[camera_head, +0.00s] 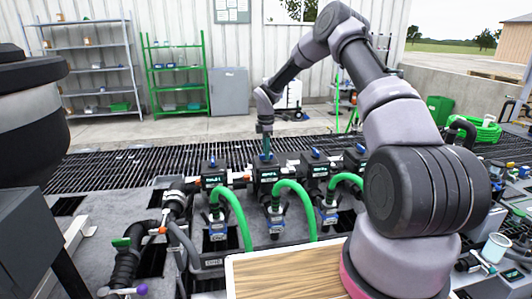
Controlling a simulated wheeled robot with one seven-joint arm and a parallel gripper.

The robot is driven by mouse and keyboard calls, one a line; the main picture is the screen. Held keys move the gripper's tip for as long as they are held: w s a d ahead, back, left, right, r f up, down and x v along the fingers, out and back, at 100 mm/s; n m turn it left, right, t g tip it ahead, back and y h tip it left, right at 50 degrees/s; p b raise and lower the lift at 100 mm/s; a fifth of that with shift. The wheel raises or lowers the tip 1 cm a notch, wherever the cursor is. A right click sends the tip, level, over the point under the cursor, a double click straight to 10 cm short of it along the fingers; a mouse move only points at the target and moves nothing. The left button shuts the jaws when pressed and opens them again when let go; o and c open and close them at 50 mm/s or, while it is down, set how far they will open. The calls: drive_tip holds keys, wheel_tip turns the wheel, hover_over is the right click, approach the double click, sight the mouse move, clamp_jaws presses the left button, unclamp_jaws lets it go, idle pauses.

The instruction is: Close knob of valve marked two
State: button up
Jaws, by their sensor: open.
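A row of several dark valve boxes with small lit labels stands on the manifold. The labels are too small to read surely. The leftmost box (214,179) has a blue knob (212,162) on top. The second box from the left (267,175) has a blue knob (265,156) under my gripper. Two more blue knobs show to the right, one of them at the third box (315,153). My gripper (265,148) points down at the second box's knob. It is open, with its fingertips around or just above that knob; contact is too small to tell.
Green hoses (236,215) arch in front of the boxes. A wooden board (285,275) lies at the front. Black pipes with fittings (128,262) stand at the left. Grey shelves (95,70) and green shelves (178,75) stand at the far wall.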

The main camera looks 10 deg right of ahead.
drive_tip(key=shift+f, duration=0.25)
clamp_jaws()
